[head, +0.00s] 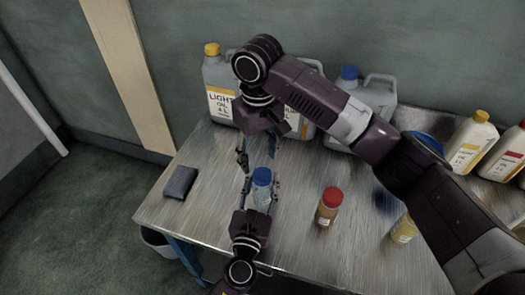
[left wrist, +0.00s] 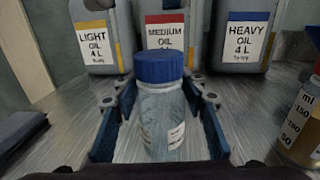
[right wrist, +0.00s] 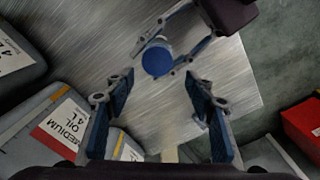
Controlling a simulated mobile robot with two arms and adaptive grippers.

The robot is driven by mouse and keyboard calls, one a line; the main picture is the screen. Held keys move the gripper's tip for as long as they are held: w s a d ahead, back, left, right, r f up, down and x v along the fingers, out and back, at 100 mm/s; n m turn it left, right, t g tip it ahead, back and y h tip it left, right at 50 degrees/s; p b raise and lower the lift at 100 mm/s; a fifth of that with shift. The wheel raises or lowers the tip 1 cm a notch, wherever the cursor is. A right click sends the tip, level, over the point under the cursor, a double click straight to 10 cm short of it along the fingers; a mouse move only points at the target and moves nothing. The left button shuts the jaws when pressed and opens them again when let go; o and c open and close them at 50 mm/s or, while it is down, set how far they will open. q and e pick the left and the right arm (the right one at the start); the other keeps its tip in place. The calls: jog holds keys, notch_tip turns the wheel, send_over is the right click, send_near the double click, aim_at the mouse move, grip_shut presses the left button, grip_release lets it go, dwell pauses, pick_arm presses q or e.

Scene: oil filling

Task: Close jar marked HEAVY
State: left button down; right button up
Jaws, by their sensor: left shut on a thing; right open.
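A clear jar (left wrist: 160,115) with a blue cap (left wrist: 159,68) stands upright on the metal table. The cap sits on the jar's mouth; I cannot tell how tight it is. The jar's label is too small to read. My left gripper (head: 261,194) is shut around the jar's body, with a finger on each side. My right gripper (head: 257,152) is open and empty, pointing down above and just behind the jar. In the right wrist view the blue cap (right wrist: 157,60) shows beyond the open right fingers (right wrist: 160,92), apart from them.
Light (left wrist: 97,40), medium (left wrist: 165,30) and heavy (left wrist: 242,40) oil canisters stand along the back. A red-capped jar (head: 328,208) and a yellow jar (head: 403,229) stand to the right. A dark block (head: 180,182) lies left. White bottles (head: 468,143) are at far right.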

aim_at(263, 174)
jog(key=n, duration=0.3)
jog(key=r+n, duration=0.1)
jog(key=n, duration=0.2)
jog(key=shift+r, duration=0.15)
jog(key=n, duration=0.4)
jog(key=d+n, duration=0.1)
jog(key=n, duration=0.1)
jog(key=shift+s+r, duration=0.1)
jog(key=shift+r, duration=0.3)
jog(key=shift+f, duration=0.1)
jog(key=shift+f, duration=3.9)
jog(key=shift+c, duration=0.3)
jog(key=c, duration=1.2)
jog(key=o, duration=1.4)
